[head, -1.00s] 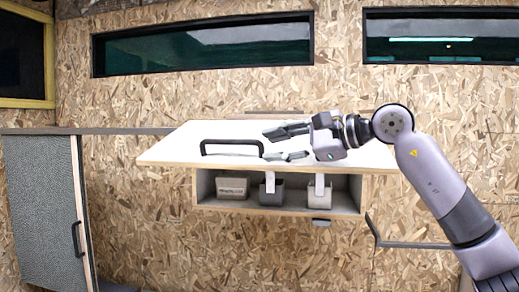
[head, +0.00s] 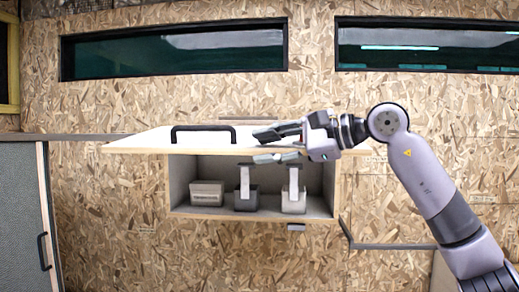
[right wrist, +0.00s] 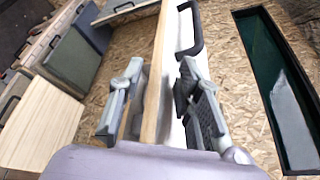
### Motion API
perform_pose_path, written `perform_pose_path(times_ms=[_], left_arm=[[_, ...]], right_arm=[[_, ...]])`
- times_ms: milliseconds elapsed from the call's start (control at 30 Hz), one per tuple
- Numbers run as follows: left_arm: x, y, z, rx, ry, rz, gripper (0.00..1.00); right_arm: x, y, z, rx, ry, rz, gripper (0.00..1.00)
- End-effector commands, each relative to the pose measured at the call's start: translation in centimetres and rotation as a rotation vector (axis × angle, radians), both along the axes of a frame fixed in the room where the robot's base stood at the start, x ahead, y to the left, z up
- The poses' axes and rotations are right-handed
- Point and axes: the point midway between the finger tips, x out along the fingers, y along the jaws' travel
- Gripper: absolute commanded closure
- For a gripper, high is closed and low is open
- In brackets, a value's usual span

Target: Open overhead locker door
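The overhead locker door (head: 140,145) is a white panel with a pale wood edge, swung up to nearly level above the locker (head: 180,180). Its black handle (head: 204,128) stands on its upper face, left of my right gripper. My right gripper (head: 278,146) straddles the door edge, one finger above and one below. In the right wrist view, the door edge (right wrist: 158,70) runs between the spread fingers of the right gripper (right wrist: 160,105), with gaps visible. The locker's front is open below the door. My left gripper is not in view.
Inside the locker stand a light box (head: 207,194), a dark grey bin (head: 246,200) and a light bin (head: 294,200). A grey cabinet door (head: 20,220) with a black handle is at the left. Dark windows (head: 180,50) line the chipboard wall above.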

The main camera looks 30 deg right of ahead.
Motion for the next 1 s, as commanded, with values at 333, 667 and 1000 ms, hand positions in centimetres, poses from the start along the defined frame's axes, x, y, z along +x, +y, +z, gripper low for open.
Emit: perform_pose_path(times_ms=[333,667,1000], left_arm=[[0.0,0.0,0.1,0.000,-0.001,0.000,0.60],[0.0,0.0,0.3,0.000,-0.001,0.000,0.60],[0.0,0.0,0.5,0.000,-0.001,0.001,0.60]], right_arm=[[-1.8,-1.6,0.7,0.000,0.000,-0.001,0.69],[-3.6,-3.0,1.3,0.000,0.001,-0.002,0.69],[-5.3,-4.5,1.9,0.000,0.001,-0.001,0.69]])
